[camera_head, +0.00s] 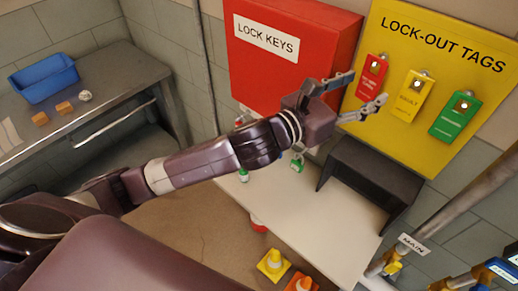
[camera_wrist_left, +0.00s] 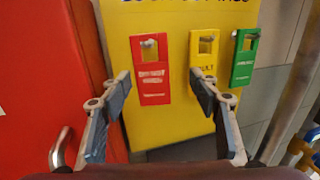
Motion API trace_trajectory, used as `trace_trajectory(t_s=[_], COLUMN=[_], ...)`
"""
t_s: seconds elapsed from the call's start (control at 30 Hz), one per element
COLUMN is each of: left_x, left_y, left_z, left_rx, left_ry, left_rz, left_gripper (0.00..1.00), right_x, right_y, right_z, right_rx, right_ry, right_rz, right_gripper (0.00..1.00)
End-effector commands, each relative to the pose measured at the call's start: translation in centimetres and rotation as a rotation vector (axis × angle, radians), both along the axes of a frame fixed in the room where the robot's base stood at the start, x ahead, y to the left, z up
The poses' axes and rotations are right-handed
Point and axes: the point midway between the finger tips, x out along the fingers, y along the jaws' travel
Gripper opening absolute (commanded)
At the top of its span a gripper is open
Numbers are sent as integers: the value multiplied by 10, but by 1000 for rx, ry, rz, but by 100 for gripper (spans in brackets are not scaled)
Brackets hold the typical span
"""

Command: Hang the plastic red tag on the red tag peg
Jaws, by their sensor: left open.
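The plastic red tag (camera_head: 371,76) hangs upright at the left of the yellow lock-out board. It also shows in the left wrist view (camera_wrist_left: 153,85), with the red tag peg (camera_wrist_left: 149,43) showing through its top hole. My left gripper (camera_head: 358,95) is open and empty in front of the board, just below and left of the red tag. In the left wrist view its two fingers (camera_wrist_left: 160,82) stand apart on either side of the red tag, and no contact shows. My right gripper is in neither view.
A yellow tag (camera_head: 411,96) and a green tag (camera_head: 455,117) hang right of the red tag on the yellow board (camera_head: 448,22). A red lock-keys cabinet (camera_head: 290,70) stands left of it. A dark stand (camera_head: 372,180) sits below on a white table (camera_head: 300,215). Pipes run at right.

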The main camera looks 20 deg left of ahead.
Motion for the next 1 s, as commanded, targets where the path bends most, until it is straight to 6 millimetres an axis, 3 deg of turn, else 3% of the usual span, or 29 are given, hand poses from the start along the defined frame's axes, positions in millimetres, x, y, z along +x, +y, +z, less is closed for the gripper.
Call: trace_trajectory(t_s=[0.2,0.3,1.0], left_x=[-42,-45,-83], left_y=[13,24,111], left_z=[2,-22,-112], left_rx=[1,-2,2], left_ry=[5,11,20], left_rz=[1,52,364], left_gripper=[56,56,56], right_x=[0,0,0], right_y=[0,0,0], right_z=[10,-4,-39], right_rx=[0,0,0], right_ry=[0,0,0], right_rz=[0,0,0], right_gripper=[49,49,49])
